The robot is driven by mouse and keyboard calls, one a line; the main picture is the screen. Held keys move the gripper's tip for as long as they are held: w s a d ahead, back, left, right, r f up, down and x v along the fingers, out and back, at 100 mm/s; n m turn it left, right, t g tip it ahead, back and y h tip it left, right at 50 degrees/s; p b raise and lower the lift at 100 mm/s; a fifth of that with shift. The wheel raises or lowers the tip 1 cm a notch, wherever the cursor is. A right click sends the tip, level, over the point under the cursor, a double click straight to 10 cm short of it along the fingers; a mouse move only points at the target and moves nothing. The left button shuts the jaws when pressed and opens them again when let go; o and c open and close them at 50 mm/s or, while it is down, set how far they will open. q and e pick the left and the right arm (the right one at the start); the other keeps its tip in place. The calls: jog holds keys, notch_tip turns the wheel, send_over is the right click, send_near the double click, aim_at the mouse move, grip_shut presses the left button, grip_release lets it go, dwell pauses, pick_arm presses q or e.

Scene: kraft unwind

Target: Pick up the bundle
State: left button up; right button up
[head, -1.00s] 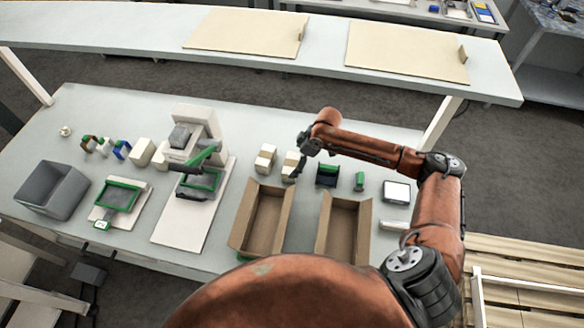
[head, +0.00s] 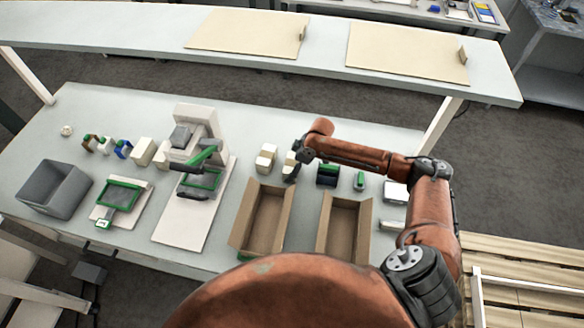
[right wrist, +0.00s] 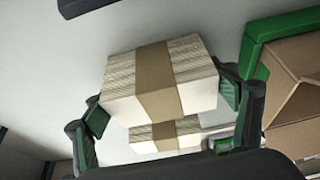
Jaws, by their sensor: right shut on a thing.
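In the right wrist view a bundle (right wrist: 190,84) of stacked pale sheets with a brown paper band sits between the two fingers of my right gripper (right wrist: 168,100). The gripper is shut on it. A second banded bundle (right wrist: 147,137) shows just below it in that view. In the head view my right gripper (head: 292,172) is at the back middle of the table, and the bundle it holds (head: 288,160) is partly hidden by it. Another pale bundle (head: 265,158) stands just to its left. My left gripper is not in view.
Two open cardboard boxes (head: 233,243) stand at the table's front. A green-edged black holder (head: 327,174) is right of the gripper. A white machine with green parts (head: 203,118) is to the left, and a grey bin (head: 22,196) at the far left.

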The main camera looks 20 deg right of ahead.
jog(key=c, duration=0.5)
jog(key=shift+r, duration=0.1)
